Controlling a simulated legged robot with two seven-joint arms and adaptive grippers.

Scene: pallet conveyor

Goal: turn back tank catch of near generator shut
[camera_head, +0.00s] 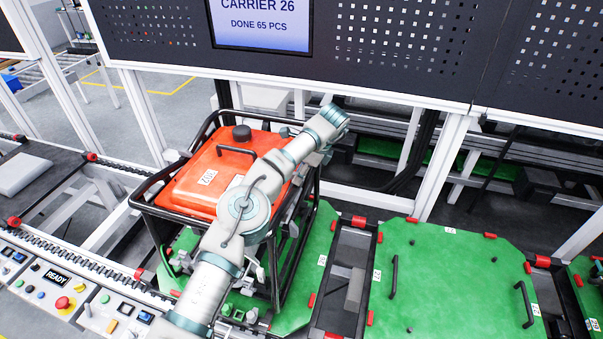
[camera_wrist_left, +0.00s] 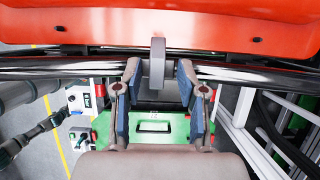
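The generator has an orange-red tank (camera_head: 207,187) with a black cap, inside a black tube frame (camera_head: 160,228). My left arm crosses over its right side, and its wrist ends beyond the tank's back right corner. The fingers there are hard to make out in the head view. In the left wrist view, the left gripper (camera_wrist_left: 159,72) is open, with one finger on each side of a grey upright catch (camera_wrist_left: 157,55). The catch stands in front of the tank's red edge (camera_wrist_left: 215,28) and a black frame bar. Gaps show between catch and both fingers. My right gripper is out of view.
The generator stands on a green pallet (camera_head: 310,255); another green pallet (camera_head: 440,275) to the right is empty. A dark perforated panel with a screen (camera_head: 262,22) hangs behind. White posts (camera_head: 447,165) rise behind the conveyor. A control box (camera_head: 60,290) is at front left.

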